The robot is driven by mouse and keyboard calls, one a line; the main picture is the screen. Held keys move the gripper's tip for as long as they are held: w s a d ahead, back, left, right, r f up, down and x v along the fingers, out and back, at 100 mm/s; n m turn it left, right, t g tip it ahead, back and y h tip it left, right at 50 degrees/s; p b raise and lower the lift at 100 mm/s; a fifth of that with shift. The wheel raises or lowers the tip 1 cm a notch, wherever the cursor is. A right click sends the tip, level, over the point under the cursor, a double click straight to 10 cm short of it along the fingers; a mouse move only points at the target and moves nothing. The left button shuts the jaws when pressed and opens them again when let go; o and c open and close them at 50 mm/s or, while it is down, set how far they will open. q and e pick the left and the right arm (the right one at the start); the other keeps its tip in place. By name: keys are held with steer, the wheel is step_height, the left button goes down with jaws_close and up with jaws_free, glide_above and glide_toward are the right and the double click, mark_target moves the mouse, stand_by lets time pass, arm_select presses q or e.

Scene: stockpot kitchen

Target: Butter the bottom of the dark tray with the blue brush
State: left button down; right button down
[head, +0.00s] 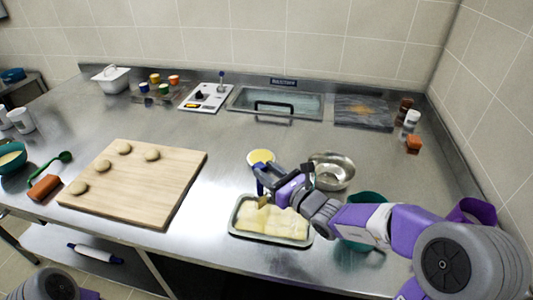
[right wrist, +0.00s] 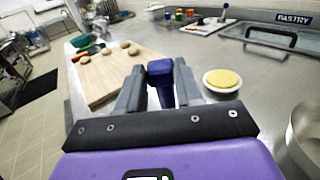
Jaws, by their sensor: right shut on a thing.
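My right gripper (head: 268,184) is shut on the blue brush (right wrist: 160,78), whose blue handle shows between the fingers in the right wrist view. In the head view the gripper is above the back part of the tray (head: 236,232), a shallow tray with a grey rim. The tray's bottom looks pale yellow over most of its area. The brush's tip is small and partly hidden, so I cannot tell whether it touches the tray. A small dish of yellow butter (head: 261,156) stands just behind the tray; it also shows in the right wrist view (right wrist: 222,79). My left gripper is out of view.
A wooden board (head: 150,190) with several dough balls lies left of the tray. A metal bowl (head: 333,171) stands right of the butter dish, and a teal bowl (head: 366,197) is partly hidden by my right arm. Bare steel counter lies between board and tray.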

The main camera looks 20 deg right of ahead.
step_height(320, 180, up, 6)
steer(key=p, duration=0.4)
steer(key=shift+s, duration=0.15)
steer(key=shift+f, duration=0.1)
stand_by(0.4)
